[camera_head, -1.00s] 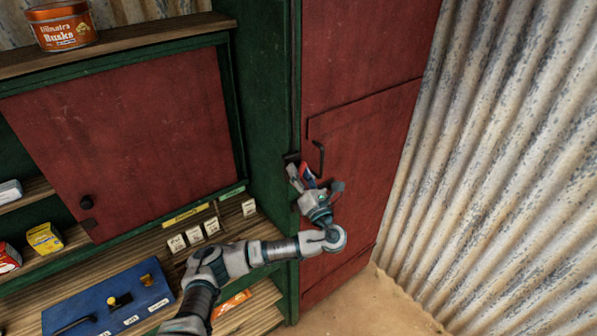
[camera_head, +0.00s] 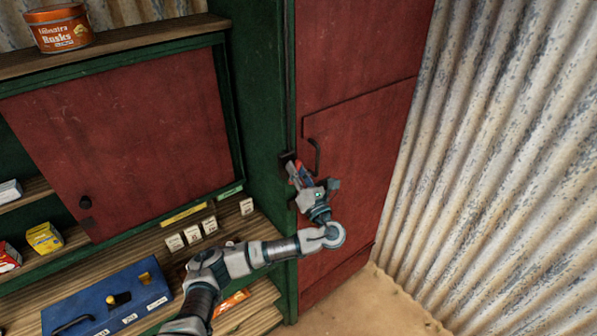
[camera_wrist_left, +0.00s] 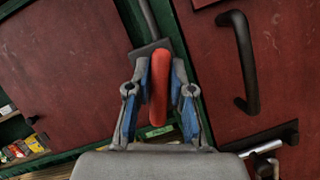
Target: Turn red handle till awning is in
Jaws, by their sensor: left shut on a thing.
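The red handle (camera_wrist_left: 159,92) stands between the two fingers of my left gripper (camera_wrist_left: 160,88) in the left wrist view, with the fingers shut on it. In the head view my left gripper (camera_head: 299,176) is at the green post beside the red door, and the handle is mostly covered by the fingers. A dark bracket (camera_wrist_left: 150,48) shows just beyond the handle in the wrist view. The awning is not in view. My right gripper is not in view.
A black door pull (camera_head: 315,157) is just right of my left gripper, on the red door (camera_head: 365,150). A red sliding panel (camera_head: 125,140) and shelves with goods are at left. A blue box (camera_head: 90,302) sits on the lower shelf. Corrugated sheet (camera_head: 500,170) stands at right.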

